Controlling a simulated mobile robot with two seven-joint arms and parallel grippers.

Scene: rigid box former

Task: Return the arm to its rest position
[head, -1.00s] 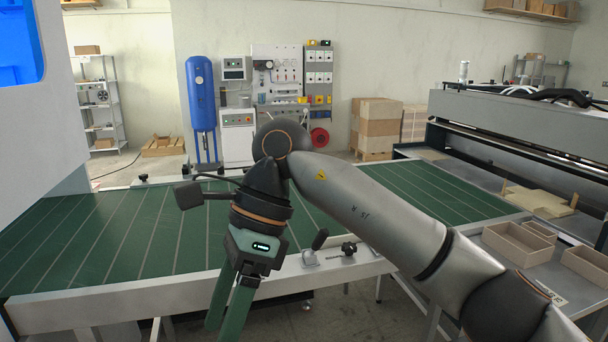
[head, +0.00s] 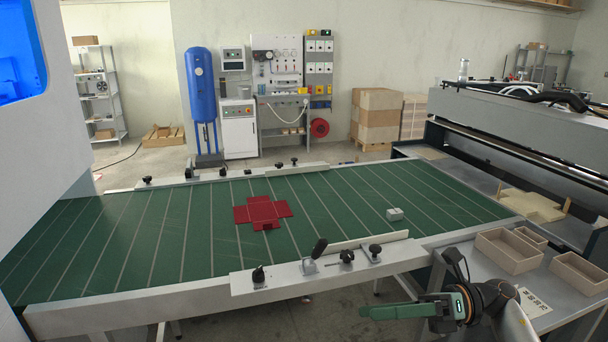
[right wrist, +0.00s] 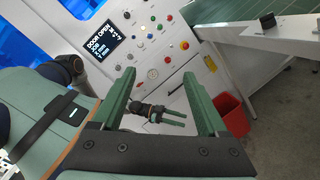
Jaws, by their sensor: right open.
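My right gripper (head: 366,312) is low at the front right in the head view, in front of the green conveyor's front rail. Its green fingers point left, seen nearly edge-on. In the right wrist view the open right gripper (right wrist: 160,78) has its two fingers well apart with nothing between them. Behind them, smaller, my left gripper (right wrist: 186,119) shows two green fingers with a gap and nothing held. My left arm does not show in the head view.
A red unfolded box blank (head: 262,212) lies flat on the green conveyor (head: 150,240), with a small grey-white block (head: 395,214) to its right. Cardboard trays (head: 508,250) stand on the right side table. A control panel (right wrist: 150,35) and a red bin (right wrist: 232,112) show in the wrist view.

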